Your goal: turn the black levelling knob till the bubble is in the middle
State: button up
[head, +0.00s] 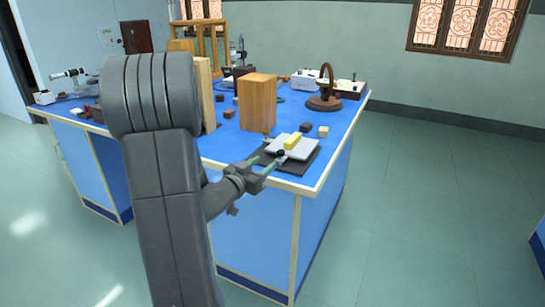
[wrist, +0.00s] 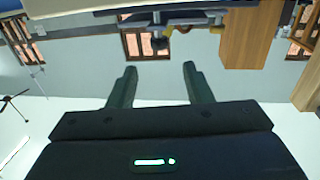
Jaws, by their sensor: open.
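The black levelling knob (head: 281,153) sits at the near edge of a pale grey plate (head: 302,151). In the wrist view the knob (wrist: 160,43) shows ahead of and between my fingertips. A yellow spirit level (head: 292,142) lies on the plate; its bubble is too small to make out. My gripper (head: 266,163) is at the front edge of the bench, close to the knob. In the wrist view my gripper (wrist: 160,68) is open, with nothing between its two fingers. The wrist picture appears upside down.
A wooden block (head: 257,102) stands behind the plate on the blue bench (head: 335,125). Small dark and tan blocks (head: 305,127) lie beside it. A dark ring stand (head: 325,100) is farther back.

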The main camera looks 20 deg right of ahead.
aim_at(281, 150)
jog(key=shift+v, duration=1.75)
jog(key=shift+d, duration=0.1)
jog(key=b+x, duration=0.1)
jog(key=x, duration=1.3)
jog(key=shift+f+b, duration=0.2)
jog(key=shift+b, duration=0.2)
jog(key=shift+r+n+t, duration=0.2)
jog(key=shift+n+t, duration=0.1)
jog(key=shift+t, duration=0.1)
jog(key=shift+r, duration=0.15)
